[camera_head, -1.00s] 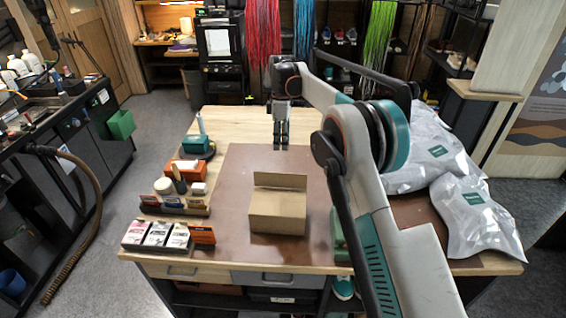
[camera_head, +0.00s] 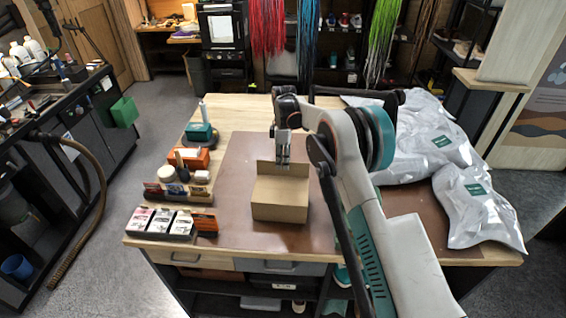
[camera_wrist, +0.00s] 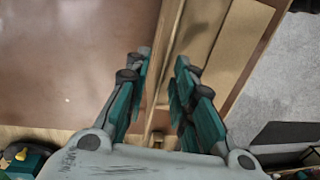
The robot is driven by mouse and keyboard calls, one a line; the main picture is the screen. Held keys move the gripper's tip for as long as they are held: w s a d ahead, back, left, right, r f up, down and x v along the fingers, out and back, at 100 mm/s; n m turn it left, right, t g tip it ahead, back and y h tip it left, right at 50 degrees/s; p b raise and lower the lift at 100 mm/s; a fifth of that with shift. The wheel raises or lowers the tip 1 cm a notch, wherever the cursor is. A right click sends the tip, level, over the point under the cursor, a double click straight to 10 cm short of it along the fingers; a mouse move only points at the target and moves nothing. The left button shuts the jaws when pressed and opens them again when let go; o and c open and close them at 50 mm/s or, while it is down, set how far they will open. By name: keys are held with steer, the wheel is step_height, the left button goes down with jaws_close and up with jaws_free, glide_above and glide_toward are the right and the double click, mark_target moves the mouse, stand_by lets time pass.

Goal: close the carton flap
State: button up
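A small brown carton (camera_head: 279,212) sits on the brown mat at the middle of the table. Its far flap (camera_head: 266,175) stands up along the back edge; the rest of its top looks flat. My gripper (camera_head: 284,159) points down at the flap's top edge, its fingertips overlapping the flap in the head view. In the wrist view my gripper (camera_wrist: 163,60) has its two fingers apart, with the upright flap (camera_wrist: 168,48) running through the gap between them in the picture. Whether a finger touches the flap I cannot tell. The carton top (camera_wrist: 235,45) lies to the right there.
Shoe-care boxes (camera_head: 160,223), a brush rack (camera_head: 178,192) and an orange box (camera_head: 188,158) line the left of the table. Silver bags (camera_head: 478,212) cover the right side. The brown mat (camera_head: 238,165) is bare left of the carton.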

steer(key=shift+s+f, duration=0.1)
steer(key=shift+f, duration=0.35)
jaws_close()
